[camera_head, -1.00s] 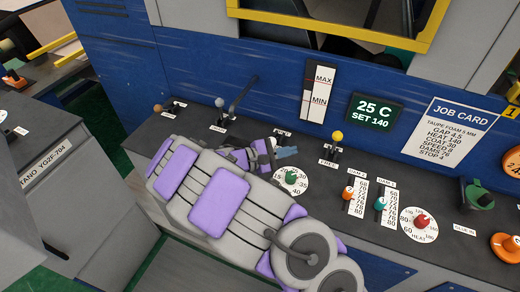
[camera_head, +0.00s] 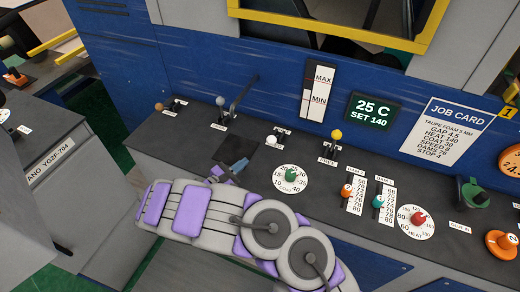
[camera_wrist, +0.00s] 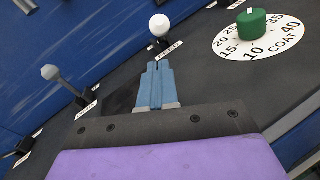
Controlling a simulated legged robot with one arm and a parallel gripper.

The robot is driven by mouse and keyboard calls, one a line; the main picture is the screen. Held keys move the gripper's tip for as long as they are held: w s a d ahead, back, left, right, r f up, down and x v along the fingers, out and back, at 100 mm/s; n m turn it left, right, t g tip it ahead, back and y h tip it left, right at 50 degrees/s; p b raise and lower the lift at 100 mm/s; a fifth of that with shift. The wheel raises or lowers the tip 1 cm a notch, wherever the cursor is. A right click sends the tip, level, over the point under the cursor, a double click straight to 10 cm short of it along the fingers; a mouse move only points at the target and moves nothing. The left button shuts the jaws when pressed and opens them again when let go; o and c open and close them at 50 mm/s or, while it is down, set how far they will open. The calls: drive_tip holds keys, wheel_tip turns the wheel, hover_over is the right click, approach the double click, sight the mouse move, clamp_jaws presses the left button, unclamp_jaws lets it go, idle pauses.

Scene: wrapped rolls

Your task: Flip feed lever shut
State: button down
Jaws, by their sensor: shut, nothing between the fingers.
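A white-knobbed lever (camera_head: 271,140) leans left in the head view and shows just beyond my fingertips in the wrist view (camera_wrist: 160,26). A yellow-knobbed lever (camera_head: 336,135) stands to its right. A grey-knobbed lever (camera_head: 220,101) is to its left, also in the wrist view (camera_wrist: 50,73). My gripper (camera_head: 239,165) is shut and empty, its blue fingers (camera_wrist: 157,70) together over the console, apart from the white lever.
A COAT dial with a green knob (camera_head: 291,174) sits right of my gripper. Two sliders (camera_head: 347,191) and a HEAT dial (camera_head: 418,218) are farther right. A brown-knobbed lever (camera_head: 159,107) is at the far left.

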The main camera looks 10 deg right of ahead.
drive_tip(key=b, duration=0.2)
approach(274, 139)
drive_tip(key=w+d+f, duration=0.1)
drive_tip(key=w+f, duration=0.1)
drive_tip(key=w, duration=0.1)
drive_tip(key=w+d+f, duration=0.1)
drive_tip(key=shift+w+d+f, duration=0.15)
drive_tip(key=shift+w+d, duration=0.1)
drive_tip(key=shift+d, duration=0.05)
drive_tip(key=shift+w+r+g+y+p, duration=0.1)
drive_tip(key=shift+r+g+y+p, duration=0.25)
drive_tip(key=shift+r+p, duration=0.3)
